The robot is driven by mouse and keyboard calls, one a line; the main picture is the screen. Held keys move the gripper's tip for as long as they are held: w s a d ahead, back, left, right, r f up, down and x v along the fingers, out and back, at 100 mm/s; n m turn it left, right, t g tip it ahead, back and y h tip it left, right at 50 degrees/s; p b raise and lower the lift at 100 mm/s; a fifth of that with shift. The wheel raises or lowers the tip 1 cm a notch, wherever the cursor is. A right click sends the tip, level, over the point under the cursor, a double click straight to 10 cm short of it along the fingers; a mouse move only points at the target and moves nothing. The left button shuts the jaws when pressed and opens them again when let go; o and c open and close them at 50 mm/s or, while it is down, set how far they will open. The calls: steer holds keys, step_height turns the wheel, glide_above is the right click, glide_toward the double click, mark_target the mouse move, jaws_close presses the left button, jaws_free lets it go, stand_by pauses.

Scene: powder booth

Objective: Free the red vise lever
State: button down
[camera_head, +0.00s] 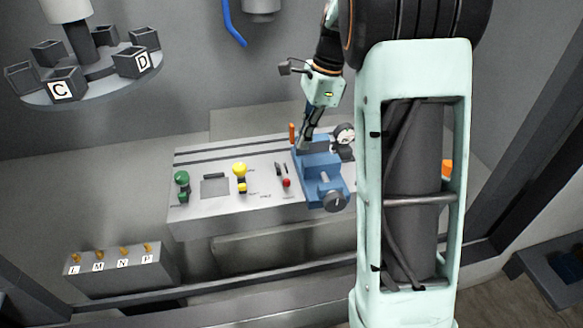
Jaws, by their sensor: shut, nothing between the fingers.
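The blue vise (322,175) stands at the right part of the grey machine bed, with a dark round handwheel (334,200) at its front. An upright orange-red lever (292,134) rises at the vise's back left; it looks like the red vise lever. My gripper (304,145) points down at the back of the vise, just right of this lever. Its fingers are shut with nothing seen between them. I cannot tell whether the fingertips touch the lever or the vise. My arm hides the area right of the vise.
On the bed, a green knob (182,178), a yellow knob (240,170) and a small red knob (287,183) stand left of the vise. A dial gauge (344,134) is close behind it. A lettered carousel (90,80) and a pegged block (122,270) are at left.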

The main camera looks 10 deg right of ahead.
mark_target(284, 172)
steer(key=x, duration=1)
steer(key=shift+p, duration=0.3)
stand_by(0.4)
